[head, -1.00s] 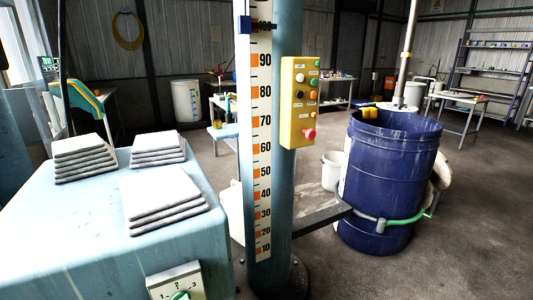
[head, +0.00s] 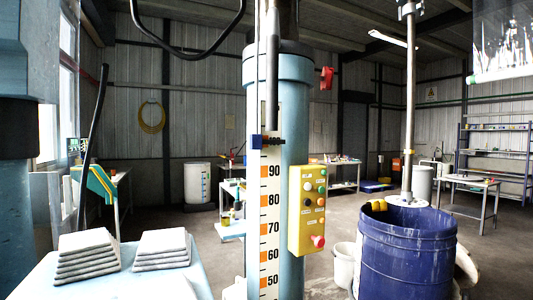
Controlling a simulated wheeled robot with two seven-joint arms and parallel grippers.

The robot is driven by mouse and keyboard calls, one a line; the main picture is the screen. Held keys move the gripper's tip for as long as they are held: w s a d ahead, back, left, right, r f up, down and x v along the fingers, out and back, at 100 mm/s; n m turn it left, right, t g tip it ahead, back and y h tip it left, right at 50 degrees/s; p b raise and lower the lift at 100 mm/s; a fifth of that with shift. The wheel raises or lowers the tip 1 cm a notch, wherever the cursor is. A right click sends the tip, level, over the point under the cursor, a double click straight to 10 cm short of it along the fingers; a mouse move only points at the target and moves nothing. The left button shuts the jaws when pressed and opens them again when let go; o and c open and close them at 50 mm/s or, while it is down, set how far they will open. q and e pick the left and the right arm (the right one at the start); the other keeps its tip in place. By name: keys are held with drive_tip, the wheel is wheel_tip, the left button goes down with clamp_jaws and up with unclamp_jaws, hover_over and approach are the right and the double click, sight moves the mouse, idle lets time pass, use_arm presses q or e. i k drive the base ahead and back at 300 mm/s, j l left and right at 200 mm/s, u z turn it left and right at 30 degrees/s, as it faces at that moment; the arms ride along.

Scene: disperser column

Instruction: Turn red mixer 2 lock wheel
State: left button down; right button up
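The light-blue disperser column (head: 292,110) stands in the middle with a white and orange number scale (head: 270,215) on its front. A yellow control box (head: 307,210) with coloured buttons and a red knob is fixed to its right side. A small red part (head: 326,78) sticks out at the column's upper right; I cannot tell whether it is the lock wheel. A steel mixer shaft (head: 408,100) hangs down into a blue drum (head: 405,250) on the right. Neither of my grippers is in view.
A pale-blue cabinet top (head: 120,285) with stacks of grey sheets (head: 87,258) is at lower left. A white bucket (head: 344,264) stands beside the drum. Work tables (head: 470,190) and shelves (head: 495,135) are at the back right. Open floor shows between.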

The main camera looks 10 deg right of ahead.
sight(325, 78)
drive_tip(key=l+u, duration=0.1)
drive_tip(key=l, duration=0.75)
drive_tip(key=l+u, duration=0.1)
drive_tip(key=l, duration=1.65)
drive_tip(key=k+l+u, duration=0.15)
drive_tip(key=l, duration=0.7)
